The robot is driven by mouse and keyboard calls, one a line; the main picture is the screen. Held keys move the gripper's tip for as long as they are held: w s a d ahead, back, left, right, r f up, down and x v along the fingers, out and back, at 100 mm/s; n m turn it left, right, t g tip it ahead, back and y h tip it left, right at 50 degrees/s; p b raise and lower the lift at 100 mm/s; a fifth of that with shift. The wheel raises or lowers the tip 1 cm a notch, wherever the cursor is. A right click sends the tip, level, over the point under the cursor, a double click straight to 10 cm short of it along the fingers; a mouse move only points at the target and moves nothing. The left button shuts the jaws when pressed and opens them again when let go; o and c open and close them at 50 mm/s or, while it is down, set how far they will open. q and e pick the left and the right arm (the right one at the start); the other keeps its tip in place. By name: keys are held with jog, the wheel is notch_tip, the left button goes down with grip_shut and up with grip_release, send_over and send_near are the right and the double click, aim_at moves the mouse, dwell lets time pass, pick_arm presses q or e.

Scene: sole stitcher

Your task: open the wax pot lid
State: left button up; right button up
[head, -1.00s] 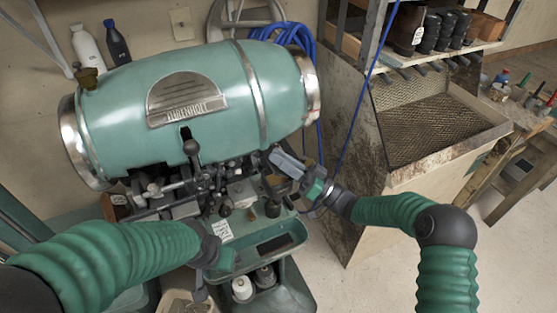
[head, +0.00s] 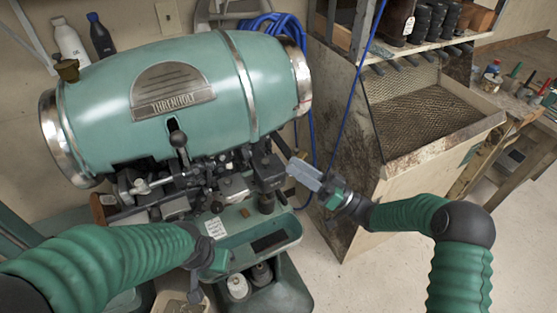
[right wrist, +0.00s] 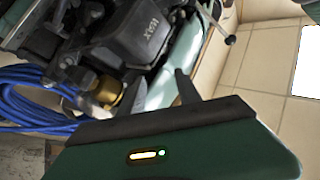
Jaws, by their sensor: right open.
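The wax pot (head: 268,174) is a dark block at the right end of the stitcher's mechanism, under the green barrel body. In the right wrist view its dark top (right wrist: 140,35) carries upside-down WAX lettering. I cannot tell clearly whether the lid is raised. My right gripper (head: 291,168) is just right of the pot, open and empty, with its fingers pointing toward it. In the right wrist view the gripper's fingers (right wrist: 146,88) show below the pot. My left gripper (head: 199,278) hangs at the lower middle, partly hidden by its own wrist; its jaws are unclear.
The green stitcher barrel (head: 170,100) fills the upper left. Blue hose coils (head: 268,25) hang behind it. A bin with a mesh tray (head: 430,125) stands to the right. A green tray (head: 285,226) with spools below sits under the mechanism. Floor shows at lower right.

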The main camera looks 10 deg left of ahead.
jog(key=b+v, duration=0.2)
jog(key=v, duration=0.8)
jog(key=shift+w, duration=0.15)
jog(key=shift+a, duration=0.2)
